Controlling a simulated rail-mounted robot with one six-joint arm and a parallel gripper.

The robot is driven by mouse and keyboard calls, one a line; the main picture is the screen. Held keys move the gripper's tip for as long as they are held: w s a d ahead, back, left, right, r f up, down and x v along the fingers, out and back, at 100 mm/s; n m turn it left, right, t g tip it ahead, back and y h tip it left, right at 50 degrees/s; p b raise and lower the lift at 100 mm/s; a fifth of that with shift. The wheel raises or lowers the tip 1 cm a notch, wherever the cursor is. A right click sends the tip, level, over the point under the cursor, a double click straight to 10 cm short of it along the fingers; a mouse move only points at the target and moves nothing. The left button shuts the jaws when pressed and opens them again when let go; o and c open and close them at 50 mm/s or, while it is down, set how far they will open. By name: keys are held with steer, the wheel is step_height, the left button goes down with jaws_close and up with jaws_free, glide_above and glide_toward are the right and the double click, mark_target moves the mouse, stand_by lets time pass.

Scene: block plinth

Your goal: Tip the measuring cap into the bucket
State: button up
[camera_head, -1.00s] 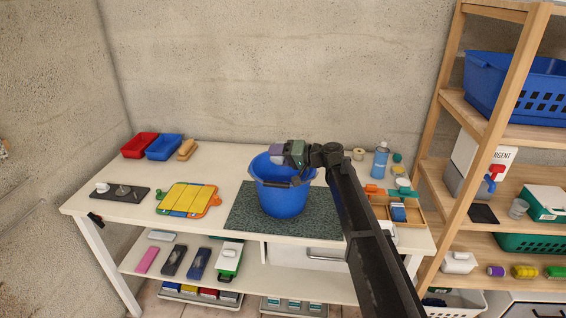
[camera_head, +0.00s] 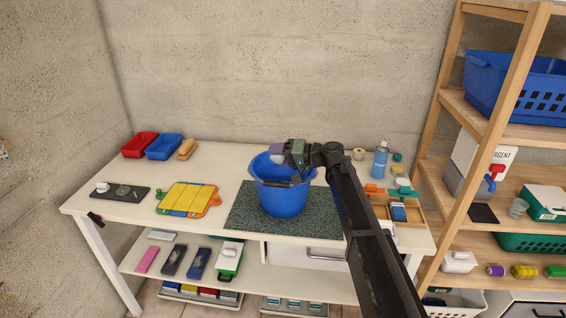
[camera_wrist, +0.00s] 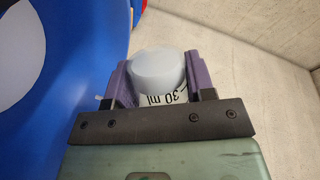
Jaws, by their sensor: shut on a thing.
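My gripper (camera_head: 279,150) is over the blue bucket (camera_head: 282,198), near its rim at the back right. In the wrist view my gripper's purple fingers (camera_wrist: 158,80) are shut on the measuring cap (camera_wrist: 157,66). The cap is pale and whitish, with "30 ml" in dark print on its side. In the head view the cap (camera_head: 277,158) shows as a small pale patch below the fingers, within the bucket's mouth. The bucket stands upright, and its blue wall (camera_wrist: 105,30) fills the left of the wrist view. The cap's contents cannot be told.
The bucket stands on a dark speckled mat (camera_head: 240,215) on the white table. A yellow board (camera_head: 187,199) lies to the left and a wooden organiser (camera_head: 402,212) to the right. A wooden shelf (camera_head: 450,100) rises at the right.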

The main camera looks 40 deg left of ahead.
steer(key=shift+w+f+m+b, duration=0.1)
steer(key=shift+f+m+b, duration=0.35)
steer(key=shift+m, duration=0.15)
stand_by(1.6)
steer(key=shift+r+m+g, duration=0.4)
steer(key=shift+r+m, duration=0.1)
steer(key=shift+m, duration=0.5)
stand_by(2.1)
steer(key=shift+f, duration=0.1)
